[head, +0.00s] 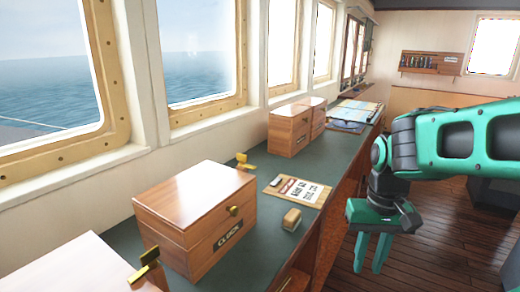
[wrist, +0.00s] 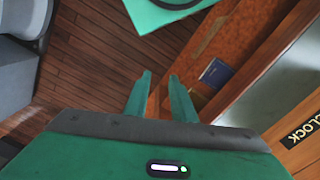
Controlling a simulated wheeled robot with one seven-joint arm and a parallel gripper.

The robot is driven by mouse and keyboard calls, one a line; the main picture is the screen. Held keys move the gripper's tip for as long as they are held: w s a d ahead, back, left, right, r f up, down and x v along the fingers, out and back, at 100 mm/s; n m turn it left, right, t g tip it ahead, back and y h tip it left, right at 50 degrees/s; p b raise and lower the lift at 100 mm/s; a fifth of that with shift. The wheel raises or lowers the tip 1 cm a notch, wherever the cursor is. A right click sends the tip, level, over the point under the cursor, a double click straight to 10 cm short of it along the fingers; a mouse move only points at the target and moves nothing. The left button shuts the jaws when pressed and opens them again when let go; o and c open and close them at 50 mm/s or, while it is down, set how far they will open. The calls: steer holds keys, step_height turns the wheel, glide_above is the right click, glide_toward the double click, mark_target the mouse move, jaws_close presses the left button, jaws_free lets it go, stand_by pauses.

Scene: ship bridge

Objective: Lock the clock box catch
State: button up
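The clock box (head: 165,232) is a brown wooden box on the green counter, with a dark CLOCK label (head: 228,235) on its front. Its lid looks closed. A small brass catch (head: 233,210) sits on the front near the lid seam; whether it is turned to locked is too small to tell. My gripper (head: 372,258) hangs fingers down over the floor, right of the counter and well apart from the box. In the wrist view its two fingers (wrist: 160,80) are apart with nothing between them. The CLOCK label (wrist: 302,119) shows at that view's right edge.
Another box (head: 75,270) with a brass fitting (head: 145,268) stands at the near left. A brass piece (head: 243,161) is behind the clock box. The floor (head: 430,240) is open.

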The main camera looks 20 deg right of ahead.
steer(key=shift+d, duration=0.2)
step_height(320, 180, up, 25)
steer(key=n, duration=1.3)
glide_above(246, 161)
steer(key=w, duration=0.2)
steer(key=f, duration=1)
steer(key=shift+s+a, duration=0.1)
steer(key=shift+a, duration=0.2)
jaws_close()
